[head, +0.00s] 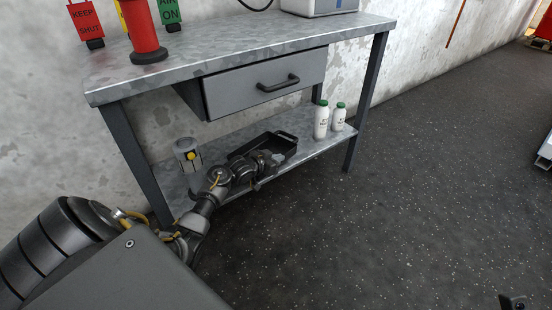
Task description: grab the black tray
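The black tray (284,140) lies on the lower shelf of the metal workbench, near its middle. It is shallow with raised rims, and its near left part is hidden behind my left arm. My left gripper (272,161) is at the tray's near side, seemingly at or over its front rim. The fingers are small and partly lost against the tray, so I cannot tell whether they are open or shut, or whether they touch it.
White bottles with green caps (321,121) stand right of the tray. A grey canister (187,154) with a yellow mark stands to its left. The drawer (267,83) and bench top (235,44) are above. Bench legs (367,100) flank the shelf. Dark floor (400,220) is open at right.

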